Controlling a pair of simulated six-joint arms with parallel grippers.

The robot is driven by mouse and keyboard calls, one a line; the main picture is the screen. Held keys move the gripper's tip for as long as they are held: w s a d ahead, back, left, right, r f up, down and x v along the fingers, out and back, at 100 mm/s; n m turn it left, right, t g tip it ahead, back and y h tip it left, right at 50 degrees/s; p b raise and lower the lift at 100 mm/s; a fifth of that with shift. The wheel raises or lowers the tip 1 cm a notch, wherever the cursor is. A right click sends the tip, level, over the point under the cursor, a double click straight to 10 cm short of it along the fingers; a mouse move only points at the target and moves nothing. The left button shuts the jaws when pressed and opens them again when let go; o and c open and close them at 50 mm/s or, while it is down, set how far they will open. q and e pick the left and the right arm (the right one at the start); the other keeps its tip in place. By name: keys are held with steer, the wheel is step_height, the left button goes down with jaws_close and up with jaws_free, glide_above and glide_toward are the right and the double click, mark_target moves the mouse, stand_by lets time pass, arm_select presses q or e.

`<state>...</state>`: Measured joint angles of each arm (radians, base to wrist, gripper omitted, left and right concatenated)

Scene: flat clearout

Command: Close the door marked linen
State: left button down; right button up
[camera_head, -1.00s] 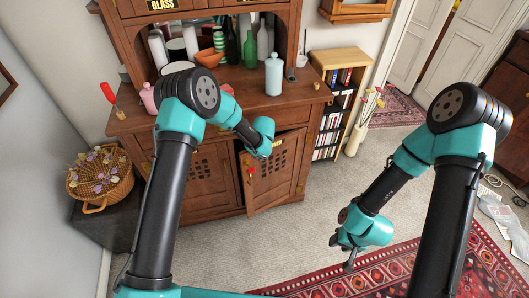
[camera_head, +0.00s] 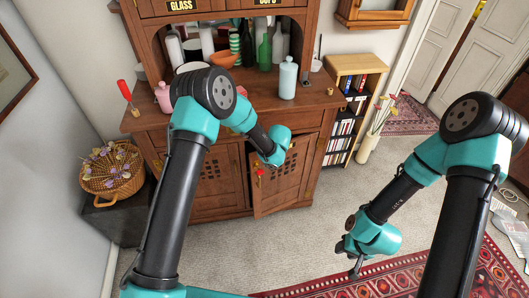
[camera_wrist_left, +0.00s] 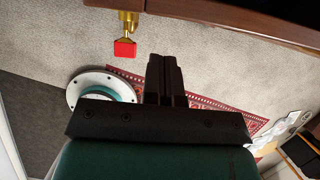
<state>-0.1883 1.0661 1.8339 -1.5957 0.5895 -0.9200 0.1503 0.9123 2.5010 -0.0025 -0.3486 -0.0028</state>
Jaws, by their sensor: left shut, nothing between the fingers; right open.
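The lower right cabinet door (camera_head: 290,182) of the wooden dresser stands ajar, hinged on its right side. No linen label is readable on it. A red-tipped brass fitting (camera_head: 260,172) shows at its left edge; a red square on brass (camera_wrist_left: 124,48) also shows in the left wrist view. My left forearm reaches to the door's upper part and its fingers are hidden in the head view. In the left wrist view my left gripper (camera_wrist_left: 165,75) is shut and empty, below and right of the red square. My right gripper (camera_head: 356,263) is open and empty over the floor.
The dresser top (camera_head: 310,98) holds bottles, including a pale blue one (camera_head: 288,78). A flower basket (camera_head: 112,172) stands left, a bookcase (camera_head: 350,105) and a vase (camera_head: 367,150) right. Carpet before the door is clear; a red rug (camera_head: 400,272) lies nearer.

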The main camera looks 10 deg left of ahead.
arm_select(q)
steer(key=v, duration=1)
steer(key=shift+s, duration=0.15)
steer(key=shift+d, duration=0.15)
